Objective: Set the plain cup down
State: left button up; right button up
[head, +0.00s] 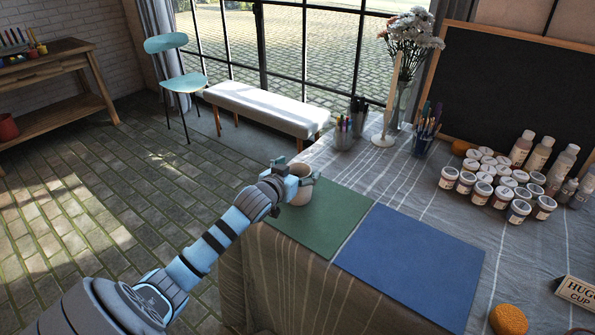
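The plain cup (303,190) is small, beige and upright at the far left corner of the green mat (333,213). My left gripper (298,170) reaches it from the left, with one finger on each side of the cup, and looks shut on it. The wrist hides part of the cup, and I cannot tell whether its base touches the mat. My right gripper is not in view.
A blue mat (415,265) lies bare beside the green one. Pen holders (343,136), a candle holder (383,139) and a flower vase (402,105) stand behind. Several paint jars (483,192) are at right.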

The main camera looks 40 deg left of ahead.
pick_arm(q)
jog(key=p+v, duration=0.4)
jog(key=v, duration=0.8)
